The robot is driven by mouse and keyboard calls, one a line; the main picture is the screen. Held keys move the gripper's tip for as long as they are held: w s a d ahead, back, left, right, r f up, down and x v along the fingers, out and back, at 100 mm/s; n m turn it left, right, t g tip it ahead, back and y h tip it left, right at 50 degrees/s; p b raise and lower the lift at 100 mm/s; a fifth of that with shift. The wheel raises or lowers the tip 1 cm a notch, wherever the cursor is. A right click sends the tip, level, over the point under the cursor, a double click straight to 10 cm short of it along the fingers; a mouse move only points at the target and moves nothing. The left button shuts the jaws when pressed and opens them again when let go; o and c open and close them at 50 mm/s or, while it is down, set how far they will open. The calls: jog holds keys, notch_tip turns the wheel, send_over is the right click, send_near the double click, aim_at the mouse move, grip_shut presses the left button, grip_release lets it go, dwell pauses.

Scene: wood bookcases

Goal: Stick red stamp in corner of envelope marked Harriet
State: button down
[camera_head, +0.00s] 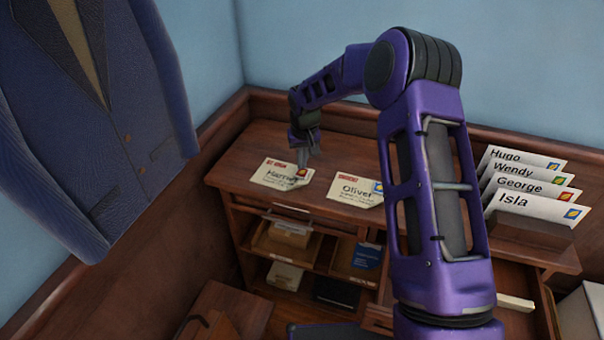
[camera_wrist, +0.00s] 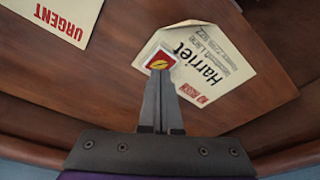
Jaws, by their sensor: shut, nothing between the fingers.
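The envelope marked Harriet (camera_head: 276,181) lies flat on the wooden desk, and it also shows in the wrist view (camera_wrist: 232,68). A red stamp (camera_wrist: 160,61) with a yellow emblem and pale border lies at one corner of this envelope, and a bit of it shows in the head view (camera_head: 302,172). My gripper (camera_wrist: 160,74) is shut and empty, with its fingertips at the stamp's edge. In the head view my gripper (camera_head: 313,152) points down at that corner. I cannot tell whether the fingertips touch the stamp.
An envelope marked Oliver (camera_head: 352,193) with a blue stamp lies to the right. Several stamped envelopes (camera_head: 535,207) stand in a rack at the right. A blue jacket (camera_head: 105,130) hangs at the left. Open cubbies (camera_head: 285,240) lie below the desktop (camera_head: 232,173).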

aim_at(302, 173)
jog(key=shift+f+b, duration=0.65)
jog(key=shift+f, duration=0.25)
dwell(1.1)
jog(key=shift+r+p, duration=2)
jog(key=shift+r, duration=1.6)
